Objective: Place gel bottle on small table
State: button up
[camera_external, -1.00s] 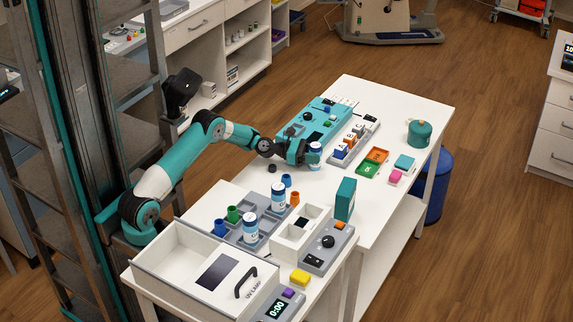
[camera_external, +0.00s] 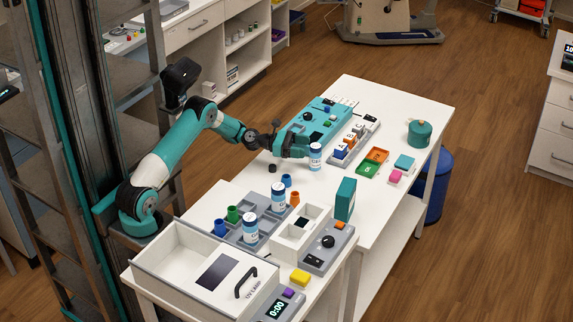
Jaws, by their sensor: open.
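A white bottle with a blue cap and blue label (camera_external: 315,157), likely the gel bottle, stands upright on the white table (camera_external: 375,215). I cannot read its label. My gripper (camera_external: 306,148) is open just to the left of this bottle, near its upper part. The fingers partly overlap each other in this view, and I cannot tell whether they touch the bottle. Two similar bottles (camera_external: 250,228) stand in and beside the grey tray nearer the camera.
A teal device (camera_external: 318,118) and a rack of small boxes (camera_external: 356,138) lie behind the gripper. A tall teal box (camera_external: 345,199), an orange-and-green tray (camera_external: 371,162) and a teal pot (camera_external: 419,133) stand to the right. A small black knob (camera_external: 272,168) sits left of the bottle.

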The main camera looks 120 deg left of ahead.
notch_tip(320, 180, up, 4)
jog(key=p, duration=0.2)
jog(key=shift+p, duration=0.35)
jog(key=shift+o, duration=0.4)
jog(key=shift+r, duration=0.2)
jog(key=shift+p, duration=0.3)
